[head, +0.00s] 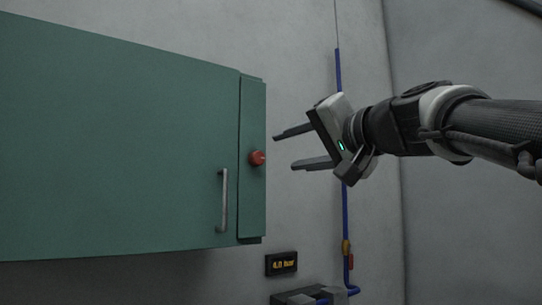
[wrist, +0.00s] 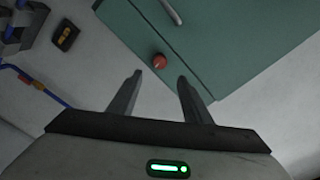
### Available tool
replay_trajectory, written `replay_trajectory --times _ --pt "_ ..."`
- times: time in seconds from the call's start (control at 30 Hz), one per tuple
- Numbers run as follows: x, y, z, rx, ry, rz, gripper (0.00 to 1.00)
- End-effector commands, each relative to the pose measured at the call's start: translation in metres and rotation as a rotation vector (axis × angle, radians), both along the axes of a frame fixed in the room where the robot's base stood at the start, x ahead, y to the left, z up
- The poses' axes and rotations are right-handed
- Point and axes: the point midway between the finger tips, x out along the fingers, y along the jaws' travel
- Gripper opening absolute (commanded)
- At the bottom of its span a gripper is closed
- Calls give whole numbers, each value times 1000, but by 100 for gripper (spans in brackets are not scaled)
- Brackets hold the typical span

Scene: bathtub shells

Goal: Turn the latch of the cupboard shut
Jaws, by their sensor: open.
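The green cupboard (head: 110,150) hangs on the wall at the left in the head view, with its door flush against the side strip. A red round knob (head: 257,158), which looks like the latch, sits on that strip; in the wrist view the red knob (wrist: 159,60) lies ahead of the fingers. A grey bar handle (head: 223,200) stands on the door to the left of the knob. My gripper (head: 283,149) is open and empty, to the right of the knob and apart from it. In the wrist view my gripper (wrist: 159,76) has both fingers spread below the knob.
A blue pipe (head: 338,75) runs down the wall behind my gripper. The space between my fingers and the knob looks clear.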

Motion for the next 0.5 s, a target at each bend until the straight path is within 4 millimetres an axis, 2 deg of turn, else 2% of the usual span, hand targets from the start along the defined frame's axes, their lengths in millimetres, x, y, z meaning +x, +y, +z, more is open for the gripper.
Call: replay_trajectory --times 0.03,0.2,0.5 --pt "11 7 2 -1 3 2 45" --pt "42 28 2 -1 3 1 45" --pt "84 57 1 -1 1 0 45"
